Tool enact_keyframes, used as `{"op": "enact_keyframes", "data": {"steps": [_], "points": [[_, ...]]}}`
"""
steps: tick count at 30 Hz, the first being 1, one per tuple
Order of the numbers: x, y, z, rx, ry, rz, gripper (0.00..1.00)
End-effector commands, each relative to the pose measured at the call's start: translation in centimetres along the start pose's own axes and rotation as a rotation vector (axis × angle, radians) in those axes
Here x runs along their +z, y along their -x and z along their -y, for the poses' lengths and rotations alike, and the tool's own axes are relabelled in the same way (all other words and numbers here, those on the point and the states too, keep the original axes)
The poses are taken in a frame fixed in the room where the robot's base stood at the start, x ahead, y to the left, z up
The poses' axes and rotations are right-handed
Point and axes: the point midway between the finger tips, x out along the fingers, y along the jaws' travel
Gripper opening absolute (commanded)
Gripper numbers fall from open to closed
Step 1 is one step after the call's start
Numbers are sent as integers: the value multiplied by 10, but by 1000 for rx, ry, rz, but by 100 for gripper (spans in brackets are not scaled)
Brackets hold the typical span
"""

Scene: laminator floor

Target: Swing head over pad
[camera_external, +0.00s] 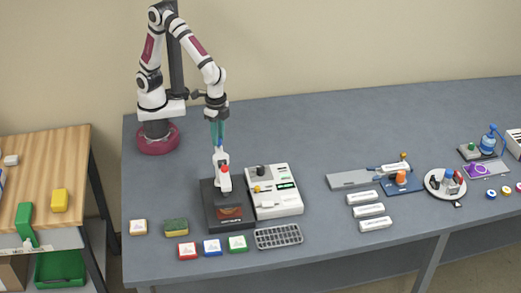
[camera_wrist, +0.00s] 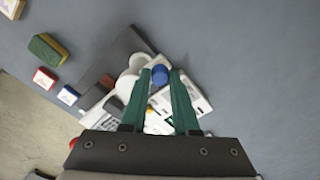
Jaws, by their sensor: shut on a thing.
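A white stamping head (camera_external: 223,180) with a red knob stands upright on a black base (camera_external: 206,222). A brown pad (camera_external: 230,213) lies on the front part of this base; the head looks to be behind it. My gripper (camera_external: 217,146) points down from above, its green fingers closed on a blue knob at the head's top. In the wrist view the blue knob (camera_wrist: 160,75) sits between the fingertips, with the white head (camera_wrist: 130,82) and black base (camera_wrist: 127,48) below. The fingers hide part of the head.
A white control box (camera_external: 275,190) stands against the base's right side. Red, blue and green small boxes (camera_external: 212,246) and a grey grid tray (camera_external: 279,237) lie in front. A sponge (camera_external: 176,227) is at left. The table behind is clear.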

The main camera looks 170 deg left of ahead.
Motion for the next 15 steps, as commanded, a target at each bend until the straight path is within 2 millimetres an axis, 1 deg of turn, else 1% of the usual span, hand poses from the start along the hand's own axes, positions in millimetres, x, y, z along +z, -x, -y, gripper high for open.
{"op": "enact_keyframes", "data": {"steps": [15], "points": [[2, 0, -2, 2, 35, 1, 0]]}}
